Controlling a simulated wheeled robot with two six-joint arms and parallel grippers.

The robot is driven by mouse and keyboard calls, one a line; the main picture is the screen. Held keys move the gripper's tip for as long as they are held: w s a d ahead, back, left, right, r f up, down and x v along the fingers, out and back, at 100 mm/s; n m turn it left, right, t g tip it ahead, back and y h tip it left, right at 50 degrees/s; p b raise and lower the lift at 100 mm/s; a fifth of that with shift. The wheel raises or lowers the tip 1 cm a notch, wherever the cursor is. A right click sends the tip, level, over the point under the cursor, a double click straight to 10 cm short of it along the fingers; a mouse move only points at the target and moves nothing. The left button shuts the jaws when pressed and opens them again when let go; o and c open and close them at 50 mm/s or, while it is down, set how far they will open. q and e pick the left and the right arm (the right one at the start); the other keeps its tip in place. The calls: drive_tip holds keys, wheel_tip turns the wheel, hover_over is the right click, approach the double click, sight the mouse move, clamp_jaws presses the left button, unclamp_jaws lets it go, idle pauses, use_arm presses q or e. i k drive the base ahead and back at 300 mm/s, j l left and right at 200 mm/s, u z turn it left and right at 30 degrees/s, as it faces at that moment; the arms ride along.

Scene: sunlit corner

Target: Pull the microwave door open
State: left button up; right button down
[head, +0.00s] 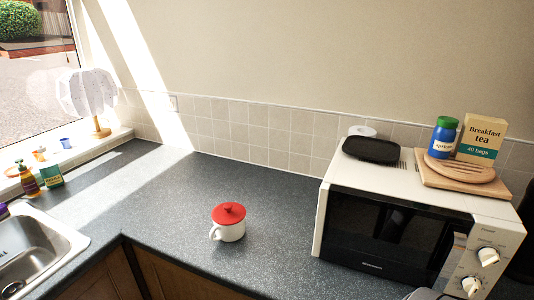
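The white microwave (326,212) stands on the worktop at the right in the head view. Its dark glass door (385,240) faces the front and looks shut. The control panel with two round knobs (488,256) is to the right of the door. A pale upright strip runs between the dark glass and the panel; I cannot tell whether it is a handle. Neither of my grippers can be made out. A small white shape (424,294) at the bottom edge, in front of the microwave, is too cut off to identify.
A white mug with a red lid (229,222) stands left of the microwave on the grey worktop (165,205). On the microwave are a black tray (371,150), a wooden board (448,178), a blue jar (443,138) and a tea box (482,138). A sink (65,238) is at left.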

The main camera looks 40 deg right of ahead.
sight(418, 245)
drive_tip(key=z, duration=2.25)
